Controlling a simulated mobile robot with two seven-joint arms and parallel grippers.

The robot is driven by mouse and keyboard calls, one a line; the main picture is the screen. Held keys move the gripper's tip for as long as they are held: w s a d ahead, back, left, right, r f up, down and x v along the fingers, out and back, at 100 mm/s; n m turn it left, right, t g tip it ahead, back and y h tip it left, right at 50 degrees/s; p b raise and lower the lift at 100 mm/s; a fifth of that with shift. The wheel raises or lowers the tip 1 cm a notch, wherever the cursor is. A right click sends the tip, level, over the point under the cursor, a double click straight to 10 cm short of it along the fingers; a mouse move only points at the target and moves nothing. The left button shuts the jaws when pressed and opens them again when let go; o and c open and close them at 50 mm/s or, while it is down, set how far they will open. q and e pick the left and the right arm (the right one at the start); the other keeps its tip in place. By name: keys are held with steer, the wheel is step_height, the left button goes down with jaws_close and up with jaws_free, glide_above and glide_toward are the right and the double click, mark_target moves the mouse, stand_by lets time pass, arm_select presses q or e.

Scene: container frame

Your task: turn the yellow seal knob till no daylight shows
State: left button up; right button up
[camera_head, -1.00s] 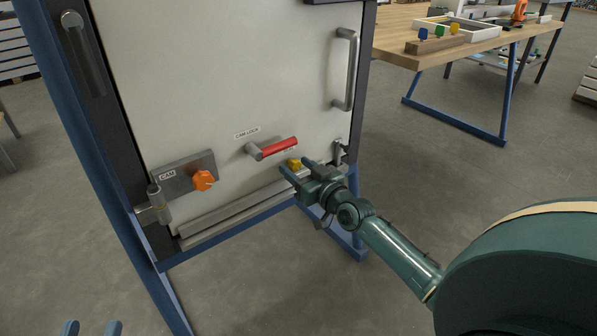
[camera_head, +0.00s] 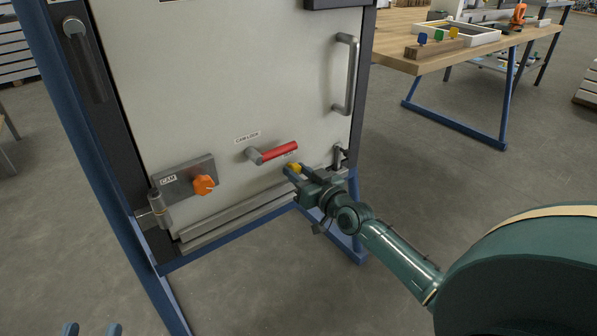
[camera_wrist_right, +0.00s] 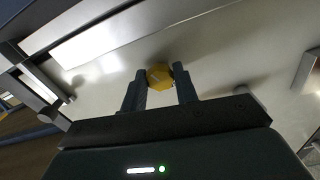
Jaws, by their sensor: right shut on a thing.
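The yellow seal knob (camera_head: 294,168) sits low on the pale door (camera_head: 235,80), just below the red-handled lever. My right gripper (camera_head: 298,171) is at the knob, one finger on each side, shut on it. The right wrist view shows the yellow knob (camera_wrist_right: 160,77) between the tips of my right gripper (camera_wrist_right: 160,82). A grey seal bar (camera_head: 240,210) runs along the door's lower edge. I cannot tell from these views whether daylight shows at it. My left gripper (camera_head: 91,330) shows only two fingertips at the bottom left, apart and empty.
The red CAM LOCK lever (camera_head: 272,154) is close above my right gripper. An orange cam knob (camera_head: 204,185) is further left on the door. A blue frame (camera_head: 230,237) surrounds the door. A wooden workbench (camera_head: 415,55) stands behind to the right.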

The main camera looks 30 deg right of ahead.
steer(key=shift+r+m+p, duration=0.1)
steer(key=shift+m+p, duration=0.25)
steer(key=shift+m, duration=1.05)
arm_select(q)
steer(key=shift+a+f, duration=0.2)
steer(key=shift+f, duration=0.05)
arm_select(e)
steer(key=o, duration=1)
steer(key=shift+c, duration=0.2)
arm_select(q)
steer(key=shift+r, duration=0.2)
